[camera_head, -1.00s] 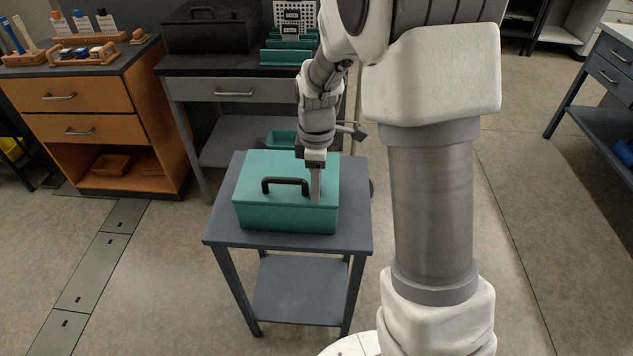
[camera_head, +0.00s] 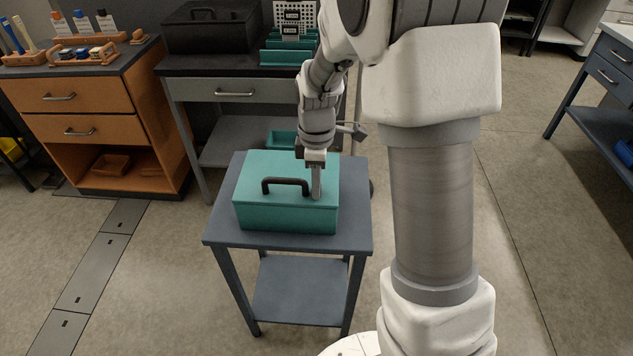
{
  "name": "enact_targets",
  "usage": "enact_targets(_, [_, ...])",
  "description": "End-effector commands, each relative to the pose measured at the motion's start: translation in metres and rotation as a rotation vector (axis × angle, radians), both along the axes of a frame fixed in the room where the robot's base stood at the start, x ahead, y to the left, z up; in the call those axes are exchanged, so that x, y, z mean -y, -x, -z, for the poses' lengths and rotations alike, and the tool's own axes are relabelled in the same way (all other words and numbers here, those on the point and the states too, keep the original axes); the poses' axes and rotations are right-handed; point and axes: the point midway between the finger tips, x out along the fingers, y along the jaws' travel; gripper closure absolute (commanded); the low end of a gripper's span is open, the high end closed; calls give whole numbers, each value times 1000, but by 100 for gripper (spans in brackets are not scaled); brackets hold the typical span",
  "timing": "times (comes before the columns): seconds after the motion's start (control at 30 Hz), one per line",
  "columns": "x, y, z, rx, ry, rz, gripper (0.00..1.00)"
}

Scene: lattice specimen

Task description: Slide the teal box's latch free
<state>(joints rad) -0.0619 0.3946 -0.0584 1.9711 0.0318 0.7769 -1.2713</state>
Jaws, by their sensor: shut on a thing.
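The teal box (camera_head: 262,217) stands closed on a small grey-blue table (camera_head: 222,226). A dark handle (camera_head: 286,182) rises from its lid. My gripper (camera_head: 316,196) points down at the right part of the lid, just right of the handle. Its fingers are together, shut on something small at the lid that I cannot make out. The latch itself is not distinguishable; the fingers cover that spot.
A black case (camera_head: 211,30) and teal trays sit on the grey bench behind. An orange cabinet (camera_head: 85,95) stands at the left. The lower shelf (camera_head: 300,290) of the small table is empty. Open floor lies on both sides.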

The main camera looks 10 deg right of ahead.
Motion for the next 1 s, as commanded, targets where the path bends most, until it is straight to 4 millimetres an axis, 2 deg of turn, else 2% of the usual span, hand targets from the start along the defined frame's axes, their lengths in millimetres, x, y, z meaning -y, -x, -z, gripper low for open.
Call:
enact_targets(0.67, [1,0,-1,1,0,1,100])
enact_targets(1.0, [23,8,0,0,-1,2,100])
